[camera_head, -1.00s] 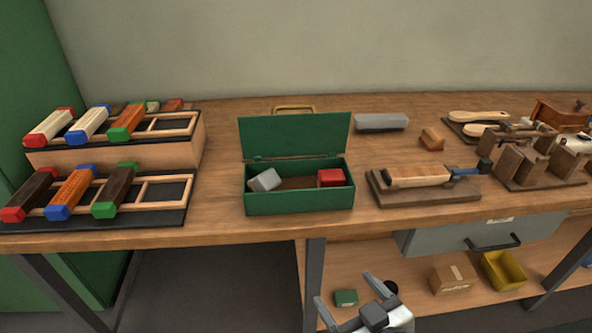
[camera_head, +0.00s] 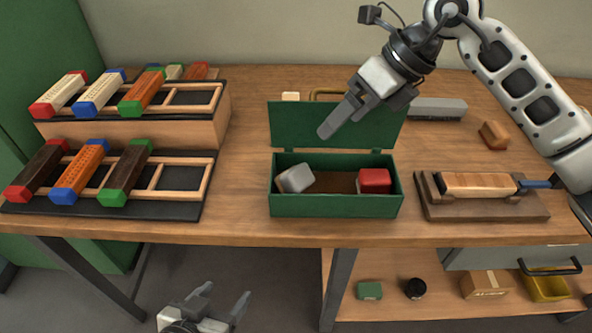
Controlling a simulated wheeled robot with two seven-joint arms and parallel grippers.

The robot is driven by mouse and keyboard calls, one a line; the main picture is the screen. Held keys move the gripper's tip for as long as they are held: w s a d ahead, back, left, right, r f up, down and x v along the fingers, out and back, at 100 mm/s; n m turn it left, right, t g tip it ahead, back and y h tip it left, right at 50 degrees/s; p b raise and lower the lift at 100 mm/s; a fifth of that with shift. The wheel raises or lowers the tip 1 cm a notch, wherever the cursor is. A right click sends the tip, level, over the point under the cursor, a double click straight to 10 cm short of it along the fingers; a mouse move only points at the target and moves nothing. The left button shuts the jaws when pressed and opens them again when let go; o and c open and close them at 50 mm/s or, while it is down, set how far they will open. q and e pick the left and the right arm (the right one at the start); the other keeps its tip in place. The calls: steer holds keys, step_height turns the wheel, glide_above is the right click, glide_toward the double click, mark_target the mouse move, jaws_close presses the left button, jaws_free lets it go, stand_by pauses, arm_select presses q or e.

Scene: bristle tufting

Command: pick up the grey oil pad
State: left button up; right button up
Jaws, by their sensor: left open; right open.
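A grey block (camera_head: 296,178), which looks like the grey oil pad, lies tilted in the left part of the open green box (camera_head: 336,206). A red block (camera_head: 374,181) sits in the right part of the box. My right gripper (camera_head: 335,122) is open and empty, pointing down-left in front of the raised lid, above the grey block and apart from it. Its fingers nearly overlap in this view. My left gripper (camera_head: 224,302) is open and empty, low in front of the bench at the bottom of the picture.
Two racks (camera_head: 180,206) with several coloured-end brush blocks stand at the left. A wooden board with a block (camera_head: 476,184) lies right of the box. A long grey case (camera_head: 437,109) lies behind. The bench between racks and box is clear.

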mark_target(298, 167)
steer(key=p+x, duration=0.1)
steer(key=x, duration=1.4)
steer(key=shift+f, duration=0.2)
steer(key=c, duration=1.1)
